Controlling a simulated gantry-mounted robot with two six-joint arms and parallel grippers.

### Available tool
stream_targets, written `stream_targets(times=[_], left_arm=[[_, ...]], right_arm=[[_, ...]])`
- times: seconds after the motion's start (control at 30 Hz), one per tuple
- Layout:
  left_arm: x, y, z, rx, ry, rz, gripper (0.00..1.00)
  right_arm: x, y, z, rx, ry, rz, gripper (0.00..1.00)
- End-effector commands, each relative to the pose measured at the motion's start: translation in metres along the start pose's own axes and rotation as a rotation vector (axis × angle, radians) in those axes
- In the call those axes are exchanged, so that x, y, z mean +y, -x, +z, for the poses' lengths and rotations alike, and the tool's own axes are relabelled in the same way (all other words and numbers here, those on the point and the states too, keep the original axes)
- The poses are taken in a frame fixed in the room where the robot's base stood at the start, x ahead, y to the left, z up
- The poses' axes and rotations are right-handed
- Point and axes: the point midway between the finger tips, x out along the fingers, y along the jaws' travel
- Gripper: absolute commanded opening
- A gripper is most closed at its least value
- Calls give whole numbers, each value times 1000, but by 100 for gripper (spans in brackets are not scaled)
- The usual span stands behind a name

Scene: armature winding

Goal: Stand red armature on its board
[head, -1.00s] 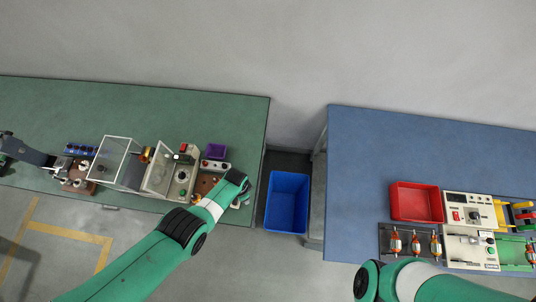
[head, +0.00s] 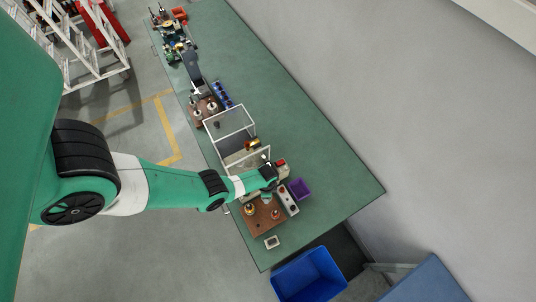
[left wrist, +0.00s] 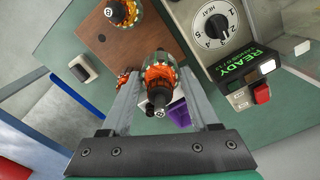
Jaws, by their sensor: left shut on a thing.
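My left gripper (left wrist: 158,100) is shut on an armature (left wrist: 160,75) with orange windings and a dark shaft whose end faces the camera. It is held above the bench, beside the heat-dial machine. In the head view my left gripper (head: 268,175) hides the held armature. A brown board (head: 263,222) lies on the green bench with two armatures standing on it, one at left (head: 249,209) and one at right (head: 275,214). The board (left wrist: 95,42) also shows in the left wrist view, with one orange armature upright. My right gripper is out of view.
The machine with a HEAT dial (left wrist: 213,25) and a lit READY label stands close to the gripper. A blue bin (head: 308,275) is past the bench end.

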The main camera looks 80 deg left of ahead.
Motion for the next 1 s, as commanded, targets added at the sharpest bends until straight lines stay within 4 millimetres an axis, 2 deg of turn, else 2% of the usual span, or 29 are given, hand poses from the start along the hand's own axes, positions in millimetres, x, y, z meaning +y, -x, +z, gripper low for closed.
stream_targets(times=[0.37, 0.47, 1.0], left_arm=[[0, -44, -1, 1, -1, -1, 0], [-1, -38, -1, 2, -1, -1, 0], [0, -38, 0, 1, -1, -1, 0]], right_arm=[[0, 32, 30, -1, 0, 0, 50], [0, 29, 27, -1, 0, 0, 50], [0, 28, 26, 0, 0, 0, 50]])
